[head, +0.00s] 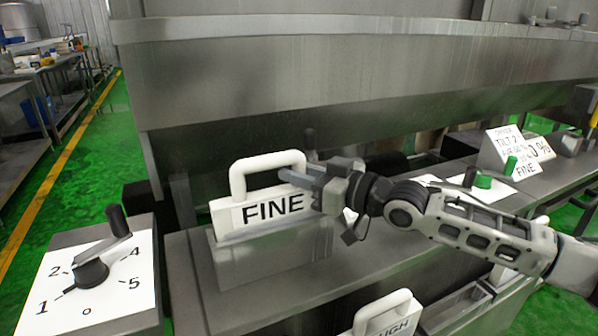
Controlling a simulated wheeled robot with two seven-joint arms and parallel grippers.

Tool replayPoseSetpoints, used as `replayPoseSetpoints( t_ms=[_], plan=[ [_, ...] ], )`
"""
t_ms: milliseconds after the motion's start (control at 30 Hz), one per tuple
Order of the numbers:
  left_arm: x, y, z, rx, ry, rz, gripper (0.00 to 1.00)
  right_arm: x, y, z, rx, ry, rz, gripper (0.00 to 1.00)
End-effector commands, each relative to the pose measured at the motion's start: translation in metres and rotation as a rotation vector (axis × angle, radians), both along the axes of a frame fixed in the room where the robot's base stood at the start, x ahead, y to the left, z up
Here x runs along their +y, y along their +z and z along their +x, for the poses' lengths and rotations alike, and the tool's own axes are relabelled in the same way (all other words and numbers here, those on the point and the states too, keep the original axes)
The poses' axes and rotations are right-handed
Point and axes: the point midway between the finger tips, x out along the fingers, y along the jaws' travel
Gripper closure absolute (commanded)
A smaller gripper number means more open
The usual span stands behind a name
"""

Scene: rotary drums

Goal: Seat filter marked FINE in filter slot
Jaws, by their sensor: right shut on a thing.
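The filter marked FINE (227,218) is a white plate with black letters and a white loop handle (238,178) on top. It stands upright at the grey metal filter slot (270,262), with its lower edge at or inside the slot's top opening; I cannot tell how deep it sits. My right gripper (292,175) reaches in from the right and is shut on the right side of the handle. The gripper and wrist hide the plate's right end. My left gripper is not in view.
A second white filter (388,318), its label partly cut off, is at the bottom edge. A numbered dial (92,272) with a black crank stands at left. A white sign card (505,150) and a green knob (483,181) are at right. A large steel trough (350,85) spans the back.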

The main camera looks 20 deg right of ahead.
Motion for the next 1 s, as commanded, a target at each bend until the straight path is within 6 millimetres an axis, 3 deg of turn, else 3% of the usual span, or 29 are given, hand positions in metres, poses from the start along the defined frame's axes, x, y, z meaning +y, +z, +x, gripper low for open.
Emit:
replayPoseSetpoints(
  t_ms=[200, 233, 300, 333, 733, 1000],
  plan=[
    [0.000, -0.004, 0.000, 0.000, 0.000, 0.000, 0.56, 0.000, -0.005, 0.000, -0.004, 0.000, 0.003, 1.00],
    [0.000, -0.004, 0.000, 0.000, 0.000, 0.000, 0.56, 0.000, -0.004, 0.000, -0.004, 0.000, 0.003, 0.75],
    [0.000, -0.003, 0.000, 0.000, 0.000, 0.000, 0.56, 0.000, -0.004, 0.000, -0.004, 0.000, 0.003, 0.56],
    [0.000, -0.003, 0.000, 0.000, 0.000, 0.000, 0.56, 0.000, -0.004, 0.000, -0.004, 0.000, 0.003, 0.53],
    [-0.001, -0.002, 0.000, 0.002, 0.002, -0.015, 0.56, 0.000, -0.006, 0.000, 0.001, 0.000, -0.001, 0.53],
    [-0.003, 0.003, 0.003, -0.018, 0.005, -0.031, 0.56, -0.032, -0.010, -0.044, 0.005, -0.001, -0.009, 0.53]
  ],
)
